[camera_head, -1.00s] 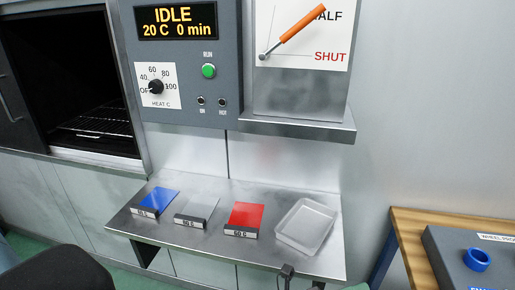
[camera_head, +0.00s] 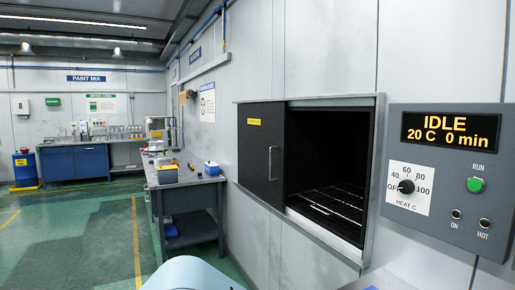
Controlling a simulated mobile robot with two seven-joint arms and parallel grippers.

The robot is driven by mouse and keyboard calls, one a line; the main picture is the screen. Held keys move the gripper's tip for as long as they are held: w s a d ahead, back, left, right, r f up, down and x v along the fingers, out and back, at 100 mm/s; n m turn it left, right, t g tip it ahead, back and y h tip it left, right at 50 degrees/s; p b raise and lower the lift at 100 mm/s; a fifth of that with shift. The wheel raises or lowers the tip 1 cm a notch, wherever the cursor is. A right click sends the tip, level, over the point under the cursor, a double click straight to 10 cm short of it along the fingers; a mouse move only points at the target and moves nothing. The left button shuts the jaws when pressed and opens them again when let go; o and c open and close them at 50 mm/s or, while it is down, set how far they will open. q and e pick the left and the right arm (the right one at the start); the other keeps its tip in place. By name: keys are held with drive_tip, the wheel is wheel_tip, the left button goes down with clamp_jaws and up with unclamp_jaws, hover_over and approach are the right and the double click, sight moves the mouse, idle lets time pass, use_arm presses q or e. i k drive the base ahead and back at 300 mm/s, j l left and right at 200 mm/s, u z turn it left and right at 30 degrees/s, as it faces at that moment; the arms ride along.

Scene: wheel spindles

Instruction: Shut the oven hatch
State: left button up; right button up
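The oven hatch (camera_head: 259,153) is a dark sliding panel with a yellow label and a vertical bar handle (camera_head: 271,163) near its right edge. It stands at the left of the oven opening (camera_head: 332,165), which is uncovered. A wire rack (camera_head: 335,207) shows inside the dark oven and looks empty. The control panel (camera_head: 450,175) on the right reads IDLE, 20 C, 0 min. Neither gripper is in view.
A workbench (camera_head: 185,185) with small items stands along the wall left of the oven. The green floor (camera_head: 85,235) between is clear.

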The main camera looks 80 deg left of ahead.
sight(262, 127)
drive_tip(key=i, duration=0.45)
drive_tip(key=u, duration=2.75)
